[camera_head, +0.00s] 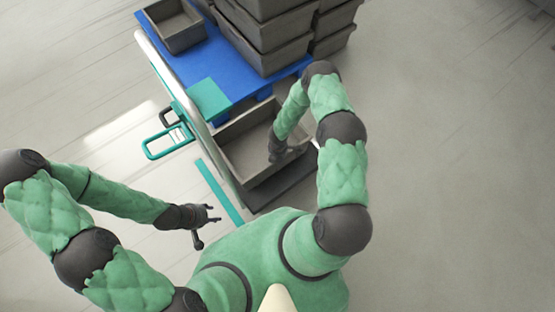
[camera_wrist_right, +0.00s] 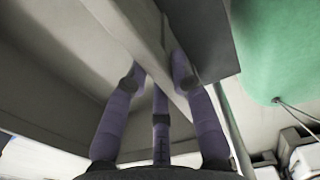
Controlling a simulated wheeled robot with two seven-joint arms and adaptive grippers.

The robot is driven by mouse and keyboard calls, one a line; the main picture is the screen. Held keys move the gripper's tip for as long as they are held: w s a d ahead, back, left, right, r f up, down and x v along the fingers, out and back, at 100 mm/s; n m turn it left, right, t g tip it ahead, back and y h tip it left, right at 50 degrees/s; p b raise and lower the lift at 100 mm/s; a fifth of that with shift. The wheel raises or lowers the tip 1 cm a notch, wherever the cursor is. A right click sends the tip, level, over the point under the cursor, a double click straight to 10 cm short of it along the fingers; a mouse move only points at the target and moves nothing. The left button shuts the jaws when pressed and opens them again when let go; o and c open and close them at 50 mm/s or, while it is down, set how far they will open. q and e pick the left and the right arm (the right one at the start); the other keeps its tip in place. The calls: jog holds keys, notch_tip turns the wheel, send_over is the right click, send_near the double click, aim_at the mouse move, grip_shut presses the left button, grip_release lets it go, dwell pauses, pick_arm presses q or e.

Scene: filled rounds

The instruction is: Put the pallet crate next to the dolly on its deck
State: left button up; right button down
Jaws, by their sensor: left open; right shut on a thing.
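A grey open crate (camera_head: 234,135), empty as far as I see, is in front of the blue pallet in the head view. My right gripper (camera_head: 277,150) is shut on its right-hand wall; the right wrist view shows the fingers (camera_wrist_right: 160,85) around a grey crate wall (camera_wrist_right: 150,30). A dark flat deck (camera_head: 287,188), apparently the dolly's, shows beneath the crate's near side. I cannot tell whether the crate rests on it. A long pale bar (camera_head: 190,100) runs along the crate's left. My left gripper (camera_head: 212,213) is open and empty, left of the deck.
The blue pallet (camera_head: 205,60) bears stacked grey crates (camera_head: 265,35) and a smaller-looking open crate (camera_head: 176,28). A teal panel (camera_head: 208,98) and teal frame (camera_head: 165,143) are near the bar. A teal strip (camera_head: 219,191) lies left of the deck. Floor at right is clear.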

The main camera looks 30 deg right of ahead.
jog(key=shift+w+f, duration=0.1)
jog(key=shift+f, duration=0.25)
jog(key=c, duration=1.1)
grip_release()
jog(key=shift+o, duration=0.2)
jog(key=shift+r, duration=0.3)
notch_tip(320, 180, up, 11)
jog(key=p, duration=0.5)
jog(key=s+a+r+m+y, duration=0.2)
jog(key=s+a+r+m, duration=0.4)
jog(key=m, duration=0.5)
jog(key=s+a+r+m+y, duration=0.2)
jog(key=s+a+r+m, duration=0.3)
jog(key=s+a+m, duration=0.4)
jog(key=shift+a+r+m, duration=0.15)
jog(key=shift+r+m, duration=0.2)
jog(key=shift+m, duration=0.65)
